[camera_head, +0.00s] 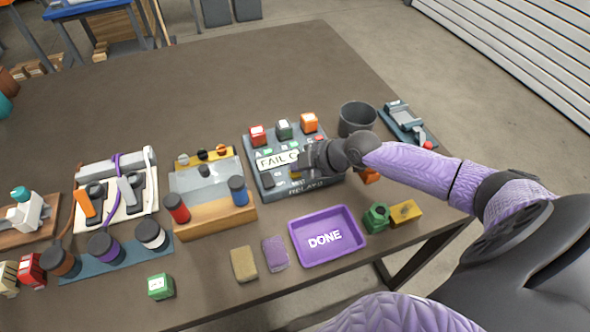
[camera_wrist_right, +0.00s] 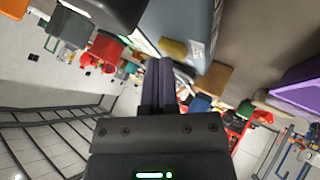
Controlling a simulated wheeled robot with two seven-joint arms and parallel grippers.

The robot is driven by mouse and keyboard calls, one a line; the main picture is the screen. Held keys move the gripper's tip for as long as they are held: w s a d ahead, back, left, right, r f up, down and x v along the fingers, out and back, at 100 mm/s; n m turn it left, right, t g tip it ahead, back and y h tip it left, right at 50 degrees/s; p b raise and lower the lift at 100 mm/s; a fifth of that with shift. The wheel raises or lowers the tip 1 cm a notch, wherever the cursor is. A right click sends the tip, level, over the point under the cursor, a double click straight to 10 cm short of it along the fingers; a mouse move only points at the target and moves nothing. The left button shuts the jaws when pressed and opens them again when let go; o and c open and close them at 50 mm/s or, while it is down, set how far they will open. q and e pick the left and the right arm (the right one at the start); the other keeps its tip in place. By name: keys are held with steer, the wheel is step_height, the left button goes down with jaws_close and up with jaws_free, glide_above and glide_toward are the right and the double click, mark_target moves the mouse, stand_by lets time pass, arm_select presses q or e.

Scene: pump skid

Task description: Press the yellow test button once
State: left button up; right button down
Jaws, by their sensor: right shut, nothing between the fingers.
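The relay panel (camera_head: 256,163) is a dark grey slab on the table, with a white label ending in cut-off letters and "RELAYS" on its front edge. My right gripper (camera_head: 306,160) is over the panel's right half, shut and empty, and covers part of the label. Its closed fingers also show in the wrist view (camera_wrist_right: 158,82). I cannot clearly make out the yellow test button; the gripper may hide it. I cannot tell whether the fingers touch the panel. My left gripper is not in view.
A dark cup (camera_head: 357,117) is behind my right wrist. A purple tray (camera_head: 345,250) marked "DONE" lies in front, with a green nut-shaped piece (camera_head: 376,218) beside it.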

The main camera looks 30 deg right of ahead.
mark_target(299, 173)
stand_by(0.3)
steer(key=shift+r+p, duration=0.65)
steer(key=shift+r, duration=0.2)
step_height(299, 173, up, 5)
steer(key=p, duration=0.4)
steer(key=shift+r, duration=0.1)
stand_by(0.4)
